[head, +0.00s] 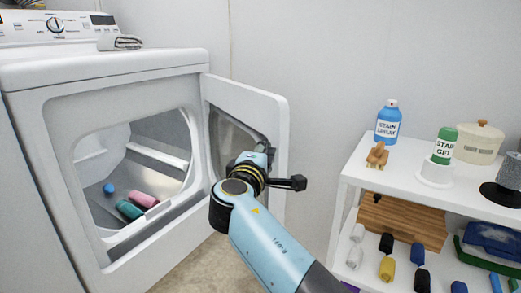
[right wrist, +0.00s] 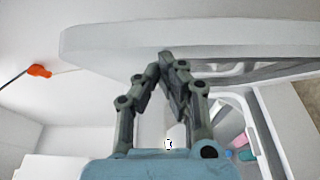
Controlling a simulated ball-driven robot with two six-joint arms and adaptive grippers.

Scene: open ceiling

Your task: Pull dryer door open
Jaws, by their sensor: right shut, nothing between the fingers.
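The white dryer (head: 110,75) stands at the left in the head view. Its door (head: 277,120) is swung well open to the right of the round-cornered opening, with the inner side and window facing the drum. My left gripper is not in view.
Inside the drum lie a pink item (head: 143,200), a teal item (head: 129,210) and a blue one (head: 109,188). A white shelf (head: 400,168) with bottles and containers stands at the right. Floor shows between dryer and shelf. A folded cloth (head: 119,42) lies on the dryer.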

